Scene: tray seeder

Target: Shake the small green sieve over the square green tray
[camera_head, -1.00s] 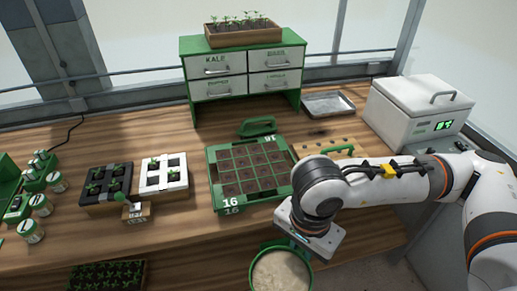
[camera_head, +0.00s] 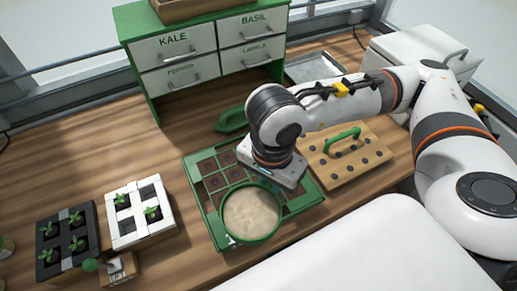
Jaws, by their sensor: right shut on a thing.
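The small green sieve (camera_head: 251,214) is round with a green rim and is filled with pale, sandy material. It is over the front part of the square green tray (camera_head: 207,218), hiding several of its cells. The tray's visible cells hold dark soil. My right gripper (camera_head: 262,184) is shut on the sieve at its back right edge; its fingers are mostly hidden under the wrist. Whether the sieve touches the tray cannot be told. My left gripper is not in view.
A wooden board with a green handle (camera_head: 343,139) lies right of the tray. A green scoop-like tool (camera_head: 232,118) lies behind it. Black (camera_head: 68,241) and white (camera_head: 140,212) seedling trays stand left. A drawer cabinet (camera_head: 205,50) and metal tray (camera_head: 312,68) are at the back.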

